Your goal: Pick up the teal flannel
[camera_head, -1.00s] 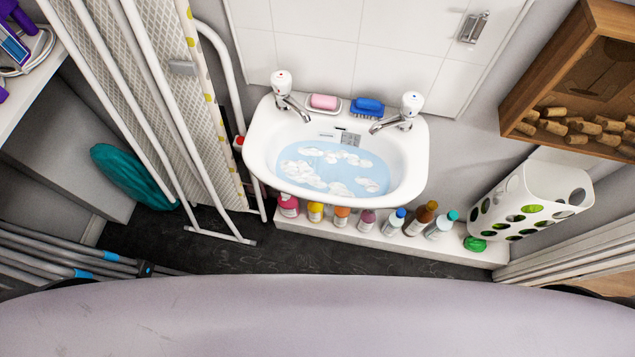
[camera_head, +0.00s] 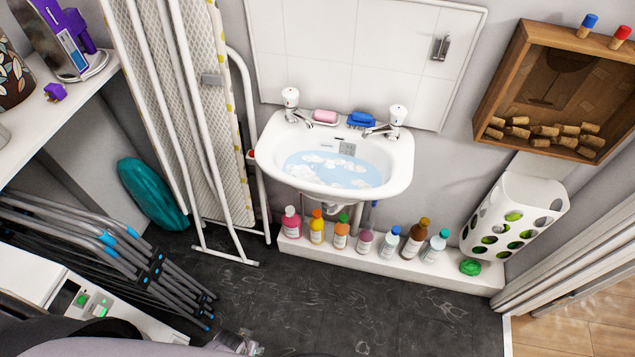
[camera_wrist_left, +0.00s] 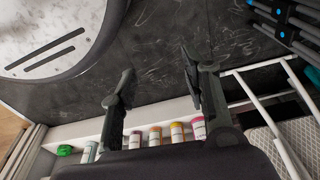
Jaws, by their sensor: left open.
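No cloth that I can clearly tell as a teal flannel shows. A teal, rounded, ridged thing (camera_head: 152,194) leans at the left, beside the ironing board in the head view; I cannot tell whether it is cloth. The white sink (camera_head: 400,172) holds water with white foam, and anything under the foam is hidden. My left gripper (camera_wrist_left: 157,66) shows in the left wrist view, fingers apart and empty, above the dark floor near the bottle ledge. My right gripper is not in view.
Several bottles (camera_head: 391,243) stand on the low white ledge (camera_head: 320,252) under the sink. A folded airer (camera_head: 170,280) and ironing board (camera_head: 225,130) stand at left. A white holder (camera_head: 515,218) and cork box (camera_head: 550,90) hang at right. The dark floor (camera_head: 380,310) is mostly clear.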

